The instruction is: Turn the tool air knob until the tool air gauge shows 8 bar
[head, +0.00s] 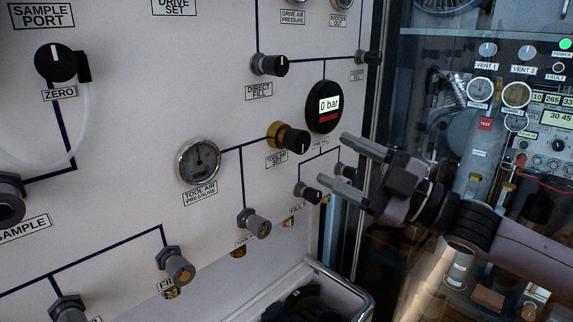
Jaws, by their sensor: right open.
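The tool air pressure gauge (198,161) is a round dial with a metal rim on the white panel, left of centre; its reading is too small to tell. A blue line runs from it up and right to the tool air set knob (290,140), a black knob with a brass collar. My right gripper (338,163) comes in from the right. Its two fingers are apart with nothing between them, to the right of the knob and not touching it. My left gripper is not in view.
A black digital gauge (323,107) reading 0 bar sits just above and right of the knob. The direct fill knob (271,65) is higher up, and a small fill knob (308,193) is below. A metal-railed bin (318,268) stands at the bottom.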

